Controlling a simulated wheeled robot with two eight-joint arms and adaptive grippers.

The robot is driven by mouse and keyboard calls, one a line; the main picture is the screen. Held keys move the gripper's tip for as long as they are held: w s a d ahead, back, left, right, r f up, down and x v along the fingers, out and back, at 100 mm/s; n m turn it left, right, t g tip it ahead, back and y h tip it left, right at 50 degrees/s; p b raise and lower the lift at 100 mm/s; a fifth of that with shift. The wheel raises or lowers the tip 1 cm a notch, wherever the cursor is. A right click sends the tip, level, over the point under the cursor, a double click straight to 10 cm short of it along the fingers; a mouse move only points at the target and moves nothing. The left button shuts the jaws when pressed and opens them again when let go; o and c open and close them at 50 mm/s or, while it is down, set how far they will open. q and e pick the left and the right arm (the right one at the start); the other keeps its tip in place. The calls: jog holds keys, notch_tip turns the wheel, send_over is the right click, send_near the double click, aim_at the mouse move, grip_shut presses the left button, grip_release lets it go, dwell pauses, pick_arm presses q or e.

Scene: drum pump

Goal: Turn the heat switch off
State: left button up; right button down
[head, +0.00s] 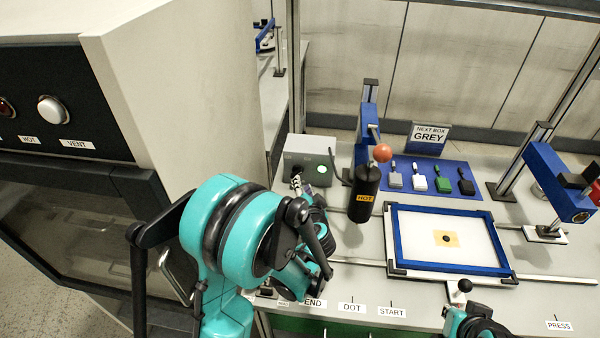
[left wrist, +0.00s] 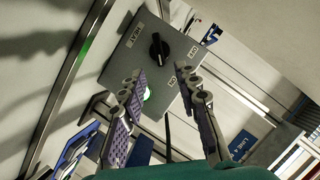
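The heat switch is a black rotary knob (left wrist: 158,50) on a grey box (head: 316,152), with a "HEAT" label and two smaller labels beside it in the left wrist view. A green lamp on the box (head: 321,169) is lit. I cannot tell for sure which label the knob points at. My left gripper (left wrist: 162,78) is open, with its purple-padded fingers apart and facing the box. The knob lies beyond the fingertips, and nothing is between the pads. In the head view this gripper's arm partly hides the box front. My right gripper (head: 475,322) shows only partly at the bottom edge.
A black "HOT" cylinder (head: 366,192) with a red ball stands right of the box. A blue-framed tray (head: 400,238) and a blue mat with several coloured tags (head: 415,170) lie farther right. A large oven-like cabinet (head: 60,225) stands close on the left.

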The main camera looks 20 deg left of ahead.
aim_at(300, 173)
pick_arm(q)
jog(key=b+x, duration=0.2)
jog(key=x, duration=0.6)
jog(key=shift+d, duration=0.1)
jog(key=shift+r, duration=0.1)
jog(key=shift+c, duration=0.3)
grip_shut()
